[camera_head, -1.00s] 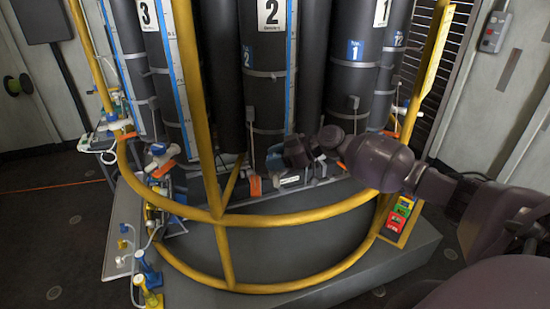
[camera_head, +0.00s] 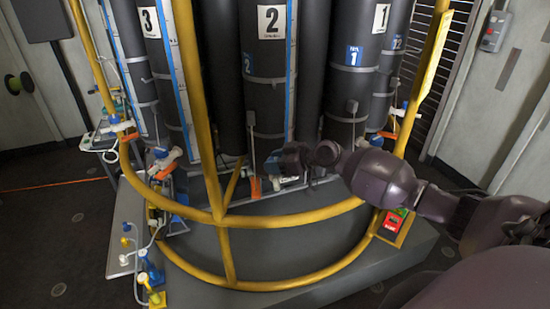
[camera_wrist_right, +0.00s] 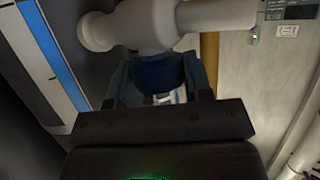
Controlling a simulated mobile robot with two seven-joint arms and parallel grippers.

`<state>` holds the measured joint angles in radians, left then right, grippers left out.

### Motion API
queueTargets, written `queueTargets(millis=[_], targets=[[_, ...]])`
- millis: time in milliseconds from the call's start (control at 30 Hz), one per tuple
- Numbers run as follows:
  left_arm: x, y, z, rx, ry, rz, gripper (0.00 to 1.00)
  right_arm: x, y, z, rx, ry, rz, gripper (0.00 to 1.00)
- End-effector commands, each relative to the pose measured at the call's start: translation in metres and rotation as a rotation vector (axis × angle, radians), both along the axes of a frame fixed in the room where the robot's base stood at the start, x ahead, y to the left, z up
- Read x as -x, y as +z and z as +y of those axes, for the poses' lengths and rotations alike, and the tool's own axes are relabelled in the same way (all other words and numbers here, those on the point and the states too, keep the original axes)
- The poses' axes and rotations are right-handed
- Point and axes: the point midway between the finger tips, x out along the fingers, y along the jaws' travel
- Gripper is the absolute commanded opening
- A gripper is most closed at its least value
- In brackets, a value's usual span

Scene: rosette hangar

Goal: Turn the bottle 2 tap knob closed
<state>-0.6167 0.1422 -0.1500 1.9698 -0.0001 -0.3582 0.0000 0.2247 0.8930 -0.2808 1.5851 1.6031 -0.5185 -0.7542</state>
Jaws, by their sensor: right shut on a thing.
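Bottle 2 (camera_head: 268,105) is a tall dark cylinder with a white "2" label, standing in the middle of the head view. Its tap (camera_wrist_right: 150,22) is a white fitting with a side pipe in the right wrist view. The blue tap knob (camera_wrist_right: 158,73) sits just below the white body, between the two fingers of my right gripper (camera_wrist_right: 160,80). The fingers are shut on the knob from both sides. In the head view my right gripper (camera_head: 284,161) is at the foot of bottle 2 and hides most of the tap. My left gripper does not show.
A yellow rail (camera_head: 290,217) curves around the bottles, with an upright (camera_head: 201,100) left of bottle 2. My right arm reaches in over it from the right. Bottle 3 (camera_head: 150,50) and bottle 1 (camera_head: 360,80) stand on either side. An orange lever (camera_head: 255,188) hangs nearby.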

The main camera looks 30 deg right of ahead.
Motion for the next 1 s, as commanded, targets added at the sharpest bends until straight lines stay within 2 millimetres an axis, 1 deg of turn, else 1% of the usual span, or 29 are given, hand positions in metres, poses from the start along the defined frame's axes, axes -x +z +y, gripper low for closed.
queueTargets(millis=[333,1000], targets=[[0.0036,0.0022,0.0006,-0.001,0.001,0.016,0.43,0.0001,0.0015,0.0007,0.000,-0.142,-0.003,0.22],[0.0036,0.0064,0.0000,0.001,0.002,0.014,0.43,0.0000,0.0009,0.0014,-0.006,-0.422,-0.002,0.22]])
